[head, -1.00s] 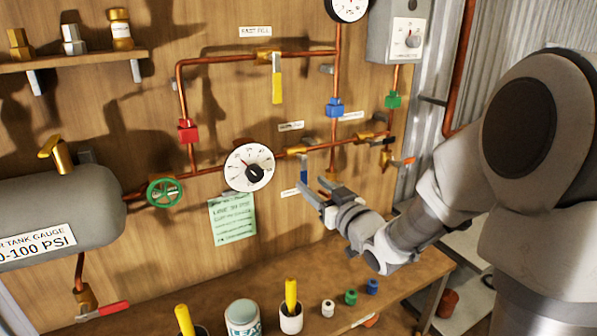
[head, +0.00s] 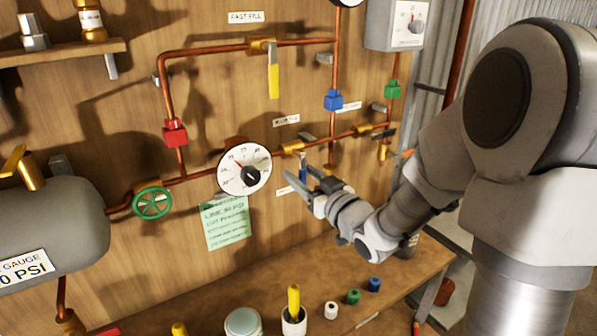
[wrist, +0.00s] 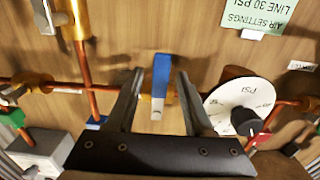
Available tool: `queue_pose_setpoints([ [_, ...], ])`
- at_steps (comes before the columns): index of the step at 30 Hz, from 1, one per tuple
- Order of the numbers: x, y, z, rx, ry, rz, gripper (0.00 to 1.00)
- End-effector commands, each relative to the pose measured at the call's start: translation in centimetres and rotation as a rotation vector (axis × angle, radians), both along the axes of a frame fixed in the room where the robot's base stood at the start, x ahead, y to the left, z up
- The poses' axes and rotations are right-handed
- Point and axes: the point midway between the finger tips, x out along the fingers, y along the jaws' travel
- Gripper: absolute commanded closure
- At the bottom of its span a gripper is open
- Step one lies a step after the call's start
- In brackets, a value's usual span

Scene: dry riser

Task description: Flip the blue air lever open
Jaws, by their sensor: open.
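The blue air lever (wrist: 161,78) sits on a brass valve body (wrist: 171,95) on the copper pipe. In the wrist view it lies between my two open fingers, with a gap on each side. In the head view the lever (head: 303,168) hangs down from the pipe, partly hidden behind my gripper. My gripper (head: 302,183) is open and close to the lever; it also shows in the wrist view (wrist: 160,95). I cannot tell whether a finger touches the lever.
A white dial gauge (head: 244,166) stands just left of the lever. A yellow lever (head: 274,80) hangs above, and a green wheel (head: 152,203) is further left. A bench (head: 210,300) below holds several cups and small coloured pieces.

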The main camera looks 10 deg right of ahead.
Motion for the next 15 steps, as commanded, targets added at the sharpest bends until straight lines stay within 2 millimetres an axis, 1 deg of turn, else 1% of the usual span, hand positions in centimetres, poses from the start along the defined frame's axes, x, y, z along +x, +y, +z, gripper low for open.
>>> queue_pose_setpoints([
  [10, -0.06, -0.05, -0.01, 0.000, 0.000, 0.000, 0.47],
  [11, -0.06, -0.05, -0.01, 0.000, 0.000, 0.000, 0.49],
  [15, -0.06, -0.05, -0.01, 0.000, 0.000, 0.000, 0.74],
])
